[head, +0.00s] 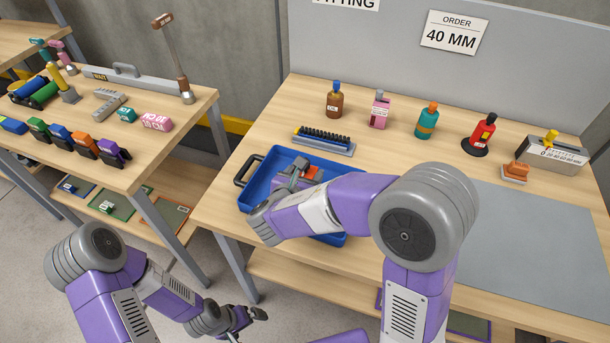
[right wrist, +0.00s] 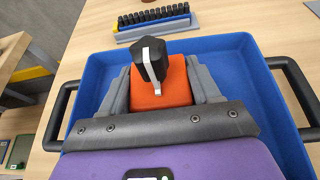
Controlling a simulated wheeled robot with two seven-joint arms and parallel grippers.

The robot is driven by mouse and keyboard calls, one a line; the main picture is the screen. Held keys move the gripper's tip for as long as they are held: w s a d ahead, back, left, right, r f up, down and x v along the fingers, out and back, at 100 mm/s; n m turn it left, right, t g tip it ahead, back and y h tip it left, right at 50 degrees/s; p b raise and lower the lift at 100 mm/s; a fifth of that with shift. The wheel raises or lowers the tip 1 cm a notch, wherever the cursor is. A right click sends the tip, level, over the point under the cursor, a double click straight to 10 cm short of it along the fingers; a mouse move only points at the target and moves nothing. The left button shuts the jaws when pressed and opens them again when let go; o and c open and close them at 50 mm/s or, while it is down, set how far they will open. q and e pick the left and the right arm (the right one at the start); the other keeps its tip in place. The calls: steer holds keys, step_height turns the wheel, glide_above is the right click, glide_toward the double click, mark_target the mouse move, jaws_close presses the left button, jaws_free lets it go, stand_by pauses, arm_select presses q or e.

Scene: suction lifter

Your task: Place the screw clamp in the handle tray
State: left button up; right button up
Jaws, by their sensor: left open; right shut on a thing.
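The handle tray (head: 262,172) is a blue tray with black handles on the bench, and it also fills much of the right wrist view (right wrist: 93,85). The screw clamp (right wrist: 160,82) has an orange body and a black knob with a pale lever. It shows as a small orange patch in the head view (head: 311,172). My right gripper (head: 293,178) is shut on the clamp, over the tray's inside. I cannot tell whether the clamp touches the tray floor. My left gripper (head: 255,314) is open and empty, low in front of the benches.
A socket rail (head: 323,140) lies just behind the tray. Several bottles (head: 427,121) stand along the back. An orange item (head: 515,172) and a grey box (head: 540,150) sit at the right, behind a grey mat (head: 540,225). The left table (head: 75,108) holds many tools.

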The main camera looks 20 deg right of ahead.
steer(key=shift+f, duration=0.2)
steer(key=o, duration=1.2)
steer(key=shift+o, duration=0.2)
steer(key=shift+r, duration=0.2)
steer(key=shift+r, duration=0.2)
steer(key=p+v, duration=0.3)
steer(key=v, duration=0.9)
steer(key=shift+f, duration=0.2)
